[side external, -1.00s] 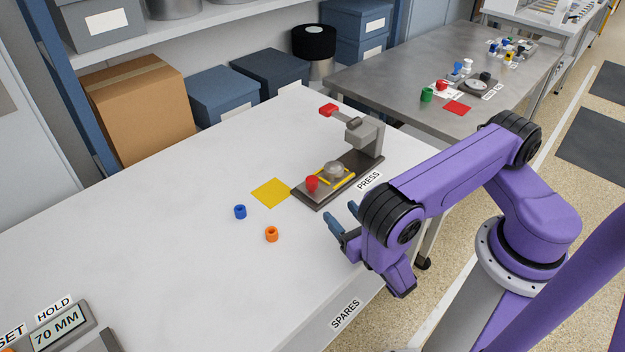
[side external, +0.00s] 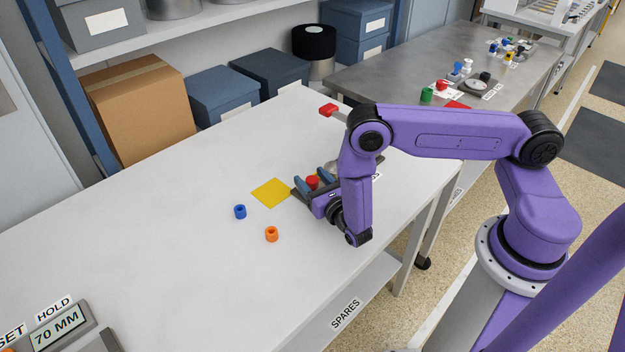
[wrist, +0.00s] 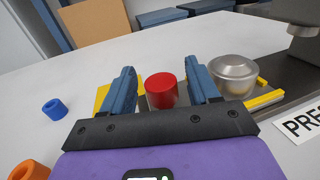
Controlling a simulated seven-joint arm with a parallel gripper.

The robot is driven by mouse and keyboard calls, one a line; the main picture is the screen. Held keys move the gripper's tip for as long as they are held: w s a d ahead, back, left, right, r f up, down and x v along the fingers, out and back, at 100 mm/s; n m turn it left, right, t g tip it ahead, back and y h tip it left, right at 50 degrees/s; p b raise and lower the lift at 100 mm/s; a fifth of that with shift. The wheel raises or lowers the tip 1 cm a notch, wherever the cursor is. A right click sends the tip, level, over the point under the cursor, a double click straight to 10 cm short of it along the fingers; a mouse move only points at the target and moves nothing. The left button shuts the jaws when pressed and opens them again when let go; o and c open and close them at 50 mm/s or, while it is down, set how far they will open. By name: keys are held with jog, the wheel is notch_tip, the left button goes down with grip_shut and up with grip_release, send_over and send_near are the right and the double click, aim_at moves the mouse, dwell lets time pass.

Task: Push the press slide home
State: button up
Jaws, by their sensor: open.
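The press slide carries a red knob (wrist: 161,91) at its front end and a round metal dish (wrist: 234,76) behind it. In the side view the red knob (side external: 312,182) shows between my fingers, while my arm hides most of the press. My gripper (wrist: 162,88) is open, with one blue finger on each side of the knob. A small gap shows at the left finger; the right finger is close to the knob, and I cannot tell whether it touches. The red press lever (side external: 328,110) stands up at the back.
A yellow square (side external: 271,193) lies left of the press. A blue ring (side external: 240,211) and an orange ring (side external: 271,234) lie on the white table nearby. Yellow rails (wrist: 265,98) flank the dish. The table's left part is mostly clear.

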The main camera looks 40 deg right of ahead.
grip_shut()
jog(key=d, duration=1)
jog(key=shift+d, duration=0.4)
grip_release()
